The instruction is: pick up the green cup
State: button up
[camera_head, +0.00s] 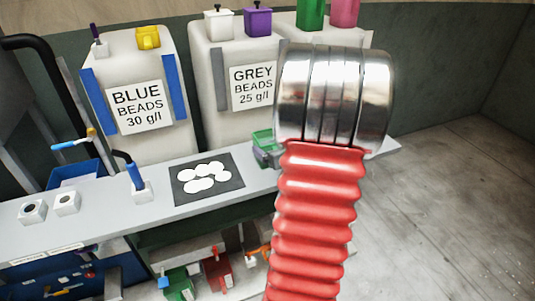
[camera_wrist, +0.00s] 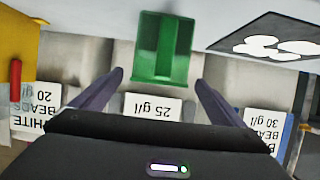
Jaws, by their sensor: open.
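The green cup (camera_head: 263,141) stands on the grey shelf in front of the grey-beads container, partly hidden by my red arm in the head view. In the wrist view the green cup (camera_wrist: 162,50) appears at the top centre, just beyond the fingertips and lined up between them. My gripper (camera_wrist: 159,78) is open, with a dark finger on each side and nothing between them. It does not touch the cup as far as I can see.
A dark mat with white discs (camera_head: 207,179) lies on the shelf left of the cup. The blue-beads container (camera_head: 137,70) and grey-beads container (camera_head: 233,50) stand behind. White blocks (camera_head: 67,203) are at the shelf's left. A yellow object (camera_wrist: 18,50) shows left in the wrist view.

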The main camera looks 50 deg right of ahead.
aim_at(264, 139)
jog(key=shift+w+d+f, duration=0.1)
jog(key=shift+w, duration=0.1)
jog(key=shift+x, duration=2.6)
jog(key=c, duration=1.2)
jog(key=shift+o, duration=0.2)
notch_tip(264, 139, up, 10)
